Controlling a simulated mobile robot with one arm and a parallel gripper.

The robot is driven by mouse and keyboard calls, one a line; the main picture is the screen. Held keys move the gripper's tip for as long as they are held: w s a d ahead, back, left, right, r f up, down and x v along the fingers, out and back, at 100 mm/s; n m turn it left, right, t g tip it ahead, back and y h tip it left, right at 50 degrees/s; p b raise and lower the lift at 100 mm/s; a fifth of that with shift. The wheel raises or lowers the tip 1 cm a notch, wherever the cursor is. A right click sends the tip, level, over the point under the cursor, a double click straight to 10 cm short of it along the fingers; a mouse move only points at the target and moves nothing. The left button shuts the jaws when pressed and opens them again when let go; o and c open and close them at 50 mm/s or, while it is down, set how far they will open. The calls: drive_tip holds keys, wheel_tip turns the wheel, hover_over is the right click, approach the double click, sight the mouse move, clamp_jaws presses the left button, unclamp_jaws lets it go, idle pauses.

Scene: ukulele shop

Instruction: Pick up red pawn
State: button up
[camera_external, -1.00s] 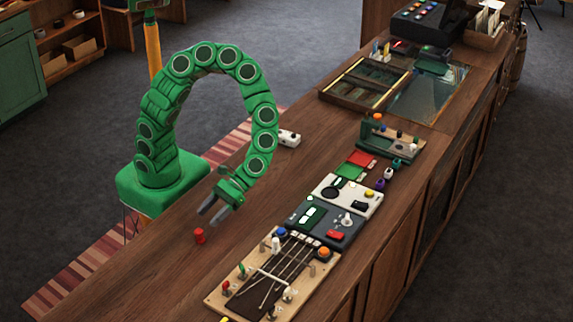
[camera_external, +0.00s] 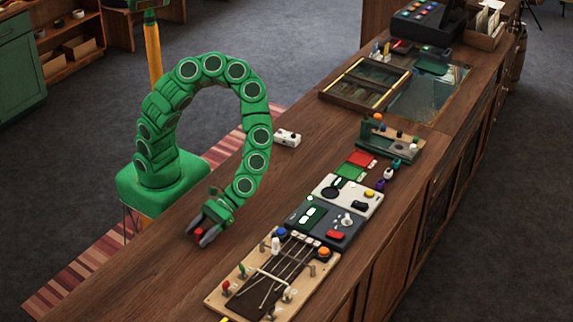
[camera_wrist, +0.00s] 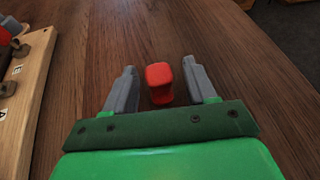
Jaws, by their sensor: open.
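The red pawn (camera_external: 199,232) stands on the wooden counter, partly hidden by my gripper (camera_external: 204,235) in the external view. The gripper is open, and a gap shows between the pawn and the left finger.
A wooden board with strings and pegs (camera_external: 222,300) lies on the counter to the right of the gripper; its edge shows at the left of the wrist view (camera_wrist: 28,100). A small white box (camera_external: 287,137) sits behind the arm. The counter (camera_external: 150,265) around the pawn is clear.

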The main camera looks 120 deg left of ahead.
drive_tip(key=shift+d+f, duration=0.15)
drive_tip(key=shift+d, duration=0.15)
drive_tip(key=c, duration=1)
drive_tip(key=shift+r, duration=0.8)
drive_tip(key=s+a+r, duration=0.2)
drive_tip(key=s+r, duration=0.1)
drive_tip(key=s, duration=0.1)
drive_tip(key=s+a+r, duration=0.2)
drive_tip(key=s+r, duration=0.2)
drive_tip(key=s+a+r, duration=0.2)
drive_tip(key=s+r, duration=0.2)
drive_tip(key=shift+s+a+r, duration=0.15)
drive_tip(key=shift+s+r, duration=0.1)
